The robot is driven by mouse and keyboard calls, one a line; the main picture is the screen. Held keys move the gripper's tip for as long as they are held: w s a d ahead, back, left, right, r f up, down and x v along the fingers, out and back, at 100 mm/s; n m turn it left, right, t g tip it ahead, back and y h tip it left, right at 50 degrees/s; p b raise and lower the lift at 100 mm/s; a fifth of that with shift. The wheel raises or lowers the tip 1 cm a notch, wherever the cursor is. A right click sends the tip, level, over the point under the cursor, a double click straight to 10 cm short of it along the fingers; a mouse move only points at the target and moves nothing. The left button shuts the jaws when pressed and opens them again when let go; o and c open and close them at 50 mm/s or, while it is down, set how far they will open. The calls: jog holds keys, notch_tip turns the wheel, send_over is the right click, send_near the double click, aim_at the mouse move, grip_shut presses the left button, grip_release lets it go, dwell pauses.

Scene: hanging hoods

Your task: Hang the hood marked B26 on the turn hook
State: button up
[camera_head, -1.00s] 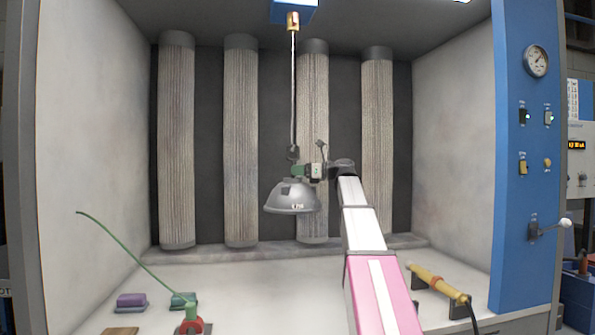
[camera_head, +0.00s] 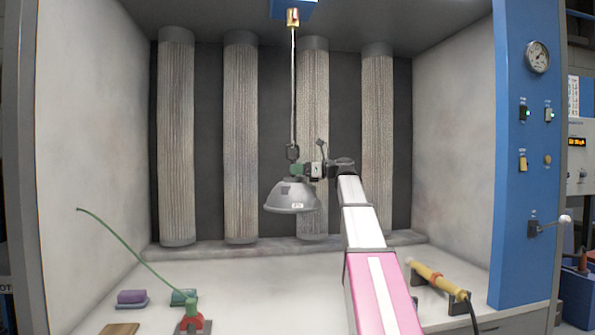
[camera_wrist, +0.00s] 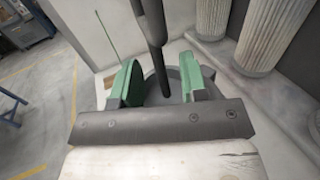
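The grey dome-shaped hood (camera_head: 290,195) is upright in mid-air in the booth, with a small white label near its rim; the lettering is too small to read. The dark turn hook (camera_head: 293,152) hangs on a thin rod right above it. My gripper (camera_head: 299,170) is at the hood's top, just below the hook. In the wrist view, its green fingers (camera_wrist: 158,82) stand apart on either side of the dark hook (camera_wrist: 153,30), with a gap showing. Part of the grey hood (camera_wrist: 172,92) shows below them. Whether the hood's top is caught on the hook is hidden.
Several pleated filter columns (camera_head: 240,145) stand along the back wall. On the floor are a red-based stand with a green wand (camera_head: 190,312), purple (camera_head: 131,298) and green blocks, and a yellow tool (camera_head: 435,282) on a rest. A blue control panel (camera_head: 525,200) borders the right.

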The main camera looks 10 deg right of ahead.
jog(key=v, duration=1.1)
